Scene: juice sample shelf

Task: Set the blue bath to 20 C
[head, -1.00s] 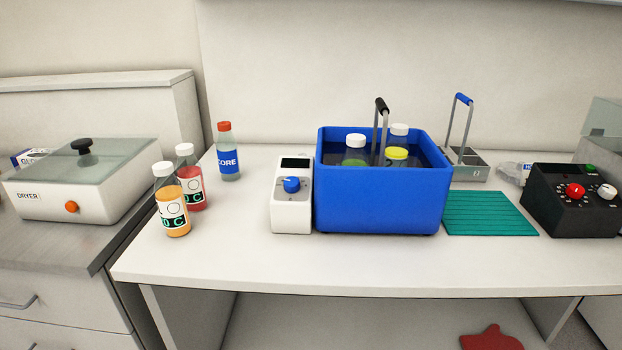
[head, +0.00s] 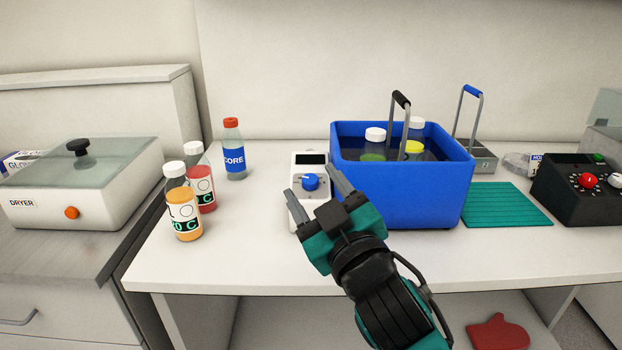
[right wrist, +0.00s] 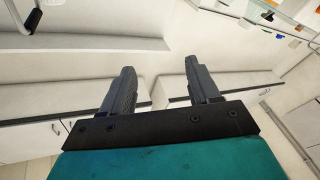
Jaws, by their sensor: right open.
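The blue bath (head: 400,197) stands on the white bench, with liquid and several capped bottles in it. Its white control unit (head: 308,160) stands at its left side, with a dark display (head: 311,158) and a blue knob (head: 310,182). The display is too small to read. My right gripper (head: 313,183) is open, and in the head view its fingers appear on either side of the knob; I cannot tell whether they touch it. In the right wrist view the two fingers (right wrist: 160,88) are apart with nothing between them. My left gripper is not in view.
Orange (head: 183,208) and red (head: 201,180) bottles and a red-capped bottle (head: 234,152) stand left of the control unit. A teal mat (head: 506,205) and a black control box (head: 580,188) lie to the right. A dryer (head: 80,185) is at far left. The bench front is clear.

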